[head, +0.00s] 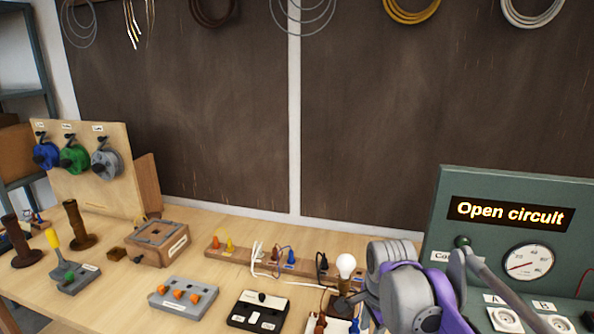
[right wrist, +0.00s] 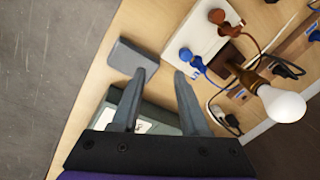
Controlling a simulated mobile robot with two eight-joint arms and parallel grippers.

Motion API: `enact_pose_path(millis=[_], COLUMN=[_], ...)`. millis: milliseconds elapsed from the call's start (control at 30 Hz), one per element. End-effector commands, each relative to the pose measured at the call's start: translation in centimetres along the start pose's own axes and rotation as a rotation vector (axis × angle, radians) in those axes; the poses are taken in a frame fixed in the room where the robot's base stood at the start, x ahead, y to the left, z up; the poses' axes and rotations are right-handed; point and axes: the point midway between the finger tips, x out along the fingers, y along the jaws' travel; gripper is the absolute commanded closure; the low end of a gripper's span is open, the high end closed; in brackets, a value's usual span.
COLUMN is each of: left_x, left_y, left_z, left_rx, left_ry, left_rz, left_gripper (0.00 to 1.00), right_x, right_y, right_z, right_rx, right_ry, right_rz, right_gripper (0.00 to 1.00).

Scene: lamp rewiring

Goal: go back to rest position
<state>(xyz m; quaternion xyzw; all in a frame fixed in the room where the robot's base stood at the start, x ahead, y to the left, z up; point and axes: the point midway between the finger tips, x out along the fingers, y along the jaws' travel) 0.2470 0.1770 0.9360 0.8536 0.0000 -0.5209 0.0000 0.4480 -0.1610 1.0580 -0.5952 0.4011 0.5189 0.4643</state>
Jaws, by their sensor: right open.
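My right gripper (right wrist: 163,72) is open in the right wrist view, with nothing between its two grey fingers. It is above the front part of the workbench, left of the lamp with its white bulb (right wrist: 285,105). In the head view my grey and purple right arm comes in at the lower right, beside the bulb (head: 346,265), and its fingertips are hidden. My left gripper is not in view. The lit display (head: 510,213) on the green test panel reads "Open circuit".
Near the fingers are a grey block (right wrist: 132,57), a white terminal block (right wrist: 195,42), a blue plug (right wrist: 190,60) and a brown plug (right wrist: 228,30). A socket strip (head: 270,260), grey switch box (head: 184,296) and wooden box (head: 160,242) stand on the bench. Spools (head: 75,160) hang at left.

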Motion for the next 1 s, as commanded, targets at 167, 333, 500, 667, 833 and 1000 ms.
enact_pose_path(millis=[167,333,500,667,833,1000], left_x=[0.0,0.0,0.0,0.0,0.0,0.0], left_y=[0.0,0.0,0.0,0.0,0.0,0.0], left_z=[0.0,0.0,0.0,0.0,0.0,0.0], left_rx=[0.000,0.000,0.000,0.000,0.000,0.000], left_ry=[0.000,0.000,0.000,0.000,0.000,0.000], left_rz=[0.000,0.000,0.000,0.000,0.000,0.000], left_gripper=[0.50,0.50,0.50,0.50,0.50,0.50], right_x=[1.4,4.3,7.3,9.0,9.3,9.3], right_y=[7.1,13.7,18.8,21.0,21.3,21.3], right_z=[1.1,2.3,3.3,3.7,3.8,3.8], right_rx=[-0.418,-0.817,-1.128,-1.278,-1.303,-1.303], right_ry=[0.048,0.133,0.226,0.278,0.286,0.286], right_rz=[-0.099,-0.171,-0.208,-0.217,-0.218,-0.218], right_gripper=[0.56,0.56,0.56,0.56,0.56,0.56])
